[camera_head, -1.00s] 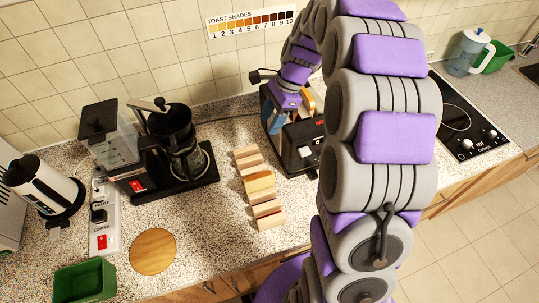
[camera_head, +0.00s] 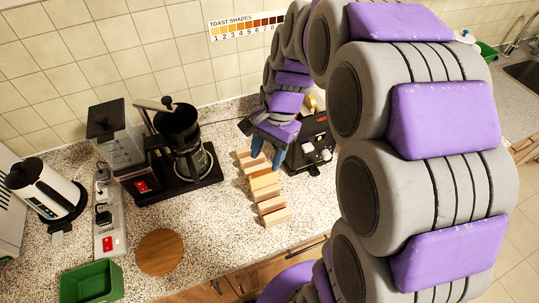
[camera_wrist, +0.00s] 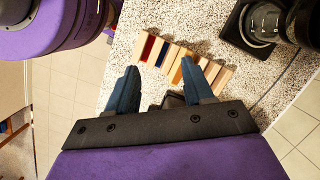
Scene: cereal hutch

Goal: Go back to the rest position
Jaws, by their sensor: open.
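My gripper (camera_head: 268,153) is at the end of my purple and grey arm, above the counter between the wooden rack and the black toaster. In the wrist view my gripper (camera_wrist: 160,90) shows two blue fingers spread apart with nothing between them. The fingertips point toward the slatted wooden rack (camera_wrist: 182,60), which lies beyond them on the counter. In the head view the wooden rack (camera_head: 265,188) is just below the fingers. The black toaster (camera_head: 315,150) is at the right of the gripper and partly hidden by my arm.
A coffee maker (camera_head: 184,150) stands left of the rack. A white kettle (camera_head: 42,188), a power strip (camera_head: 106,215), a green bin (camera_head: 92,283) and a round wooden board (camera_head: 159,251) are farther left. Speckled counter (camera_head: 225,225) is bare between board and rack.

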